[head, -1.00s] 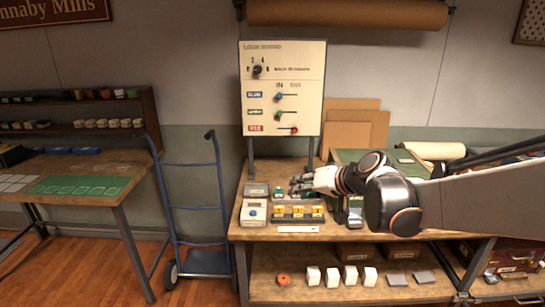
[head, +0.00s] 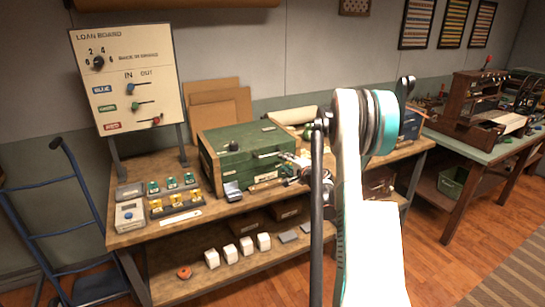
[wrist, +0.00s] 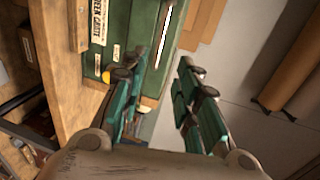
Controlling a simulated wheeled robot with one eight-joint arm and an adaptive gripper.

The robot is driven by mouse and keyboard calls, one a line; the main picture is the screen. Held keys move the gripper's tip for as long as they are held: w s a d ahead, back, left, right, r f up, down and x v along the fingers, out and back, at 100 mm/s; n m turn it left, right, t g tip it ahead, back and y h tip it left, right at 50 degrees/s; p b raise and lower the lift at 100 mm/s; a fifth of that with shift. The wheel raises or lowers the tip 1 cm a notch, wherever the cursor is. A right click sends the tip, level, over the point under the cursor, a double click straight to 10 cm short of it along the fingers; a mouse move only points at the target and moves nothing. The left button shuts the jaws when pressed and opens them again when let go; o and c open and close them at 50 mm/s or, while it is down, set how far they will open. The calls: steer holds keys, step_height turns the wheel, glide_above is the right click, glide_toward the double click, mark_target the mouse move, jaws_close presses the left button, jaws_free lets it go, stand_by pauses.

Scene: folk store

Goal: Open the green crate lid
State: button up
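The green crate (head: 240,155) stands on the wooden bench in the head view, and its lid (head: 225,138) is shut. A small dark round thing sits on top. In the wrist view the green crate (wrist: 115,45) appears turned sideways, with a white label on its front. My gripper (head: 298,165) is at the crate's front right corner in the head view, partly hidden by my arm. In the wrist view my gripper (wrist: 156,70) is open with nothing between its fingers. The left finger overlaps the crate in that view; contact cannot be told.
The loan board (head: 125,80) stands at the back left. A paper roll (wrist: 295,75) shows in the wrist view.

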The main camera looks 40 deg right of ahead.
mark_target(272, 154)
steer(key=b+x, duration=0.2)
steer(key=x, duration=1.1)
steer(key=shift+w+d+b, duration=0.15)
steer(key=shift+w+b, duration=0.2)
steer(key=shift+b, duration=0.05)
steer(key=shift+c, duration=0.3)
jaws_close()
